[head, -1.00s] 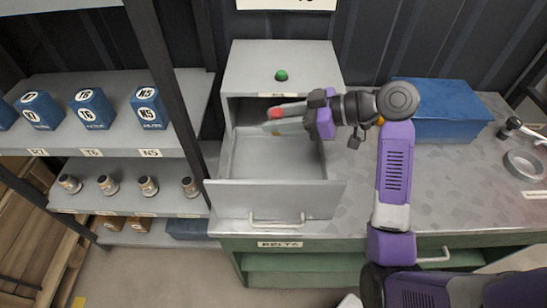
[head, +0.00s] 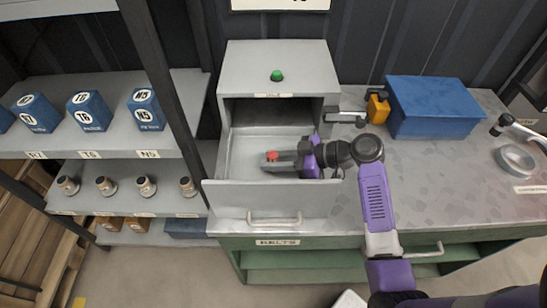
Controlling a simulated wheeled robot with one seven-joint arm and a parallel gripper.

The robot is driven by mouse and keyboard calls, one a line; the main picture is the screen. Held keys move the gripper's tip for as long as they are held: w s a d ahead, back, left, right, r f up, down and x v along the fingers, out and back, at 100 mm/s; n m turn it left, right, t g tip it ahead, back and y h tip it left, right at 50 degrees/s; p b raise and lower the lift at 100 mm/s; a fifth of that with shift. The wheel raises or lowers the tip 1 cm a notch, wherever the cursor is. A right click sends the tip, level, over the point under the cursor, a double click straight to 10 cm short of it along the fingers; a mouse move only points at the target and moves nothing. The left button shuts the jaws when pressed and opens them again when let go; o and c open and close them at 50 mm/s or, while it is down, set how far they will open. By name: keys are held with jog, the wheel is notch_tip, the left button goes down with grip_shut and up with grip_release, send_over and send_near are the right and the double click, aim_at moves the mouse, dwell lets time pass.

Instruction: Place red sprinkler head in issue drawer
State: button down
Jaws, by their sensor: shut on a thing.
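The red sprinkler head (head: 272,155) shows as a small red piece at the tips of my gripper (head: 274,162). My gripper is shut on it, with its fingers pointing left. The issue drawer (head: 243,150) is a grey drawer pulled open from a grey cabinet, with a handle on its front. My gripper and the red head are over or inside the open drawer, toward its right side. I cannot tell whether the head touches the drawer floor. The lower part of the head is hidden by the fingers.
A shelf (head: 190,88) with blue boxes is at left. The drawer's left part is empty.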

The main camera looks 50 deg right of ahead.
jog(key=shift+f, duration=0.2)
jog(key=c, duration=1)
grip_release()
jog(key=shift+r, duration=0.1)
jog(key=shift+c, duration=0.2)
jog(key=shift+r, duration=0.1)
jog(key=shift+s+d+r, duration=0.1)
jog(key=shift+d, duration=0.05)
jog(key=b+v, duration=0.2)
jog(key=v, duration=0.9)
jog(key=shift+s+d+r, duration=0.1)
jog(key=shift+s+r, duration=0.05)
jog(key=shift+s, duration=0.15)
